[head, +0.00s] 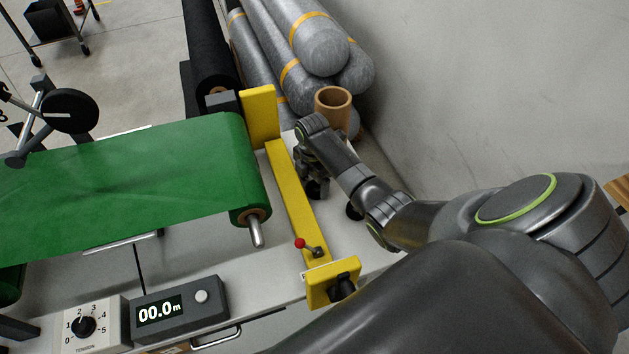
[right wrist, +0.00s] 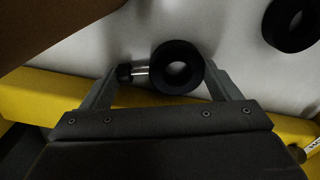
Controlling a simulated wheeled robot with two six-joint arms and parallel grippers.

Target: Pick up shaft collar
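A black shaft collar (right wrist: 190,82) with a dark knob on a short silver stem at its left shows in the right wrist view. It lies between the two fingers of my right gripper (right wrist: 165,76); the fingers stand wide apart, with the knob close to the left finger and the ring close to the right. I cannot tell whether they touch it. In the head view my right gripper (head: 313,180) points down over the white bench surface, with a dark collar (head: 315,191) partly hidden beneath it. A second black collar (right wrist: 271,30) lies apart on the white surface. My left gripper is not in view.
A yellow bar (head: 292,200) with a red-knobbed lever (head: 300,243) runs just left of my right gripper. A green roll (head: 150,175) lies left of that. A cardboard tube (head: 319,106) stands behind the gripper; a grey wall (head: 500,90) is on the right.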

